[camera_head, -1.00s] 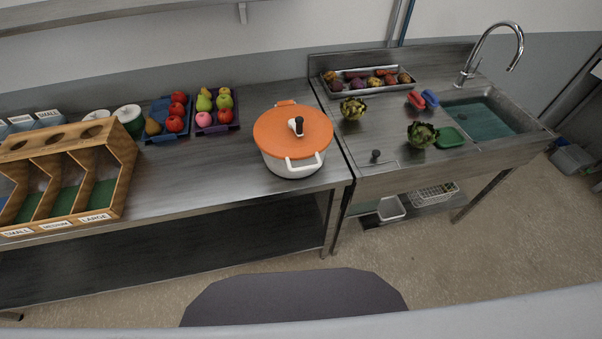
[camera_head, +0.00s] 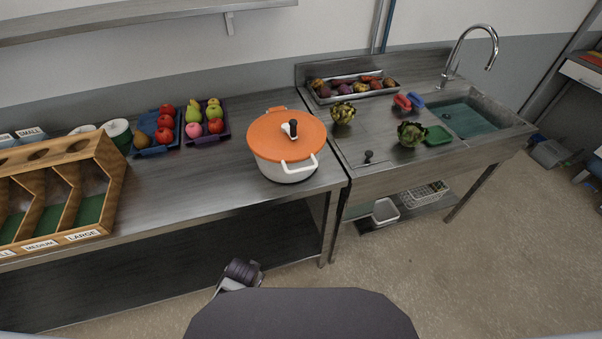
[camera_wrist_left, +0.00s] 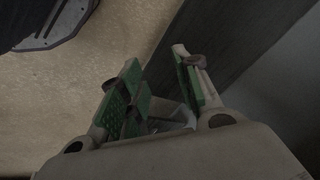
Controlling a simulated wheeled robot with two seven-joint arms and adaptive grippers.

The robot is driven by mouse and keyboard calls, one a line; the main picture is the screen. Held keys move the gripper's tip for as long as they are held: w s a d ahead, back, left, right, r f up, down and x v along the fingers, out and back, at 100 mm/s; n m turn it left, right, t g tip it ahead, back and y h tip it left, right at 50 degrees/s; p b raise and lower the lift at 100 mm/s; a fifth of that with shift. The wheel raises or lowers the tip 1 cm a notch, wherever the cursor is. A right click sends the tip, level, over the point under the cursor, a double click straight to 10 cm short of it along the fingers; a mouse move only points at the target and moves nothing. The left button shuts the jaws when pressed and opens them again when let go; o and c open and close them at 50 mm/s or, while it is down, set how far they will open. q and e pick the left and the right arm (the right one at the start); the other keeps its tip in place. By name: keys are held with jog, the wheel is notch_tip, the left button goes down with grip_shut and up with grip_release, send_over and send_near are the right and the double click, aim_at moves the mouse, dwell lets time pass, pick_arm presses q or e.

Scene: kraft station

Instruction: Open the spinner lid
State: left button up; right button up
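The spinner is a white pot (camera_head: 285,170) with a round orange lid (camera_head: 270,138) that sits on it, in the middle of the head view. The spinner stands near the right end of the steel table. My left gripper (camera_wrist_left: 160,70) shows in the left wrist view with its green-padded fingers apart and nothing between them. The floor lies beyond it, and the spinner is not in that view. My right gripper is in neither view.
A wooden sorting rack (camera_head: 61,190) and two fruit trays, one blue (camera_head: 153,151) and one purple (camera_head: 208,138), stand left of the spinner. A sink counter (camera_head: 385,174) adjoins on the right, with artichokes and a vegetable tray (camera_head: 352,95).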

pick_arm(q)
jog(key=w+d+r+m+t+y, duration=0.1)
jog(key=w+d+r+m+t, duration=0.15)
jog(key=w+d+r, duration=0.55)
jog(key=m+t+y+b, duration=0.1)
jog(key=m+t+y, duration=0.2)
jog(key=m+t, duration=0.5)
send_near(298, 171)
jog(key=s+n, duration=0.1)
jog(key=s, duration=0.2)
jog(key=shift+s+d+f+t, duration=0.15)
jog(key=shift+d+t, duration=0.3)
jog(key=shift+d, duration=0.1)
jog(key=shift+p+x, duration=1.05)
jog(key=shift+x, duration=5.9)
grip_shut()
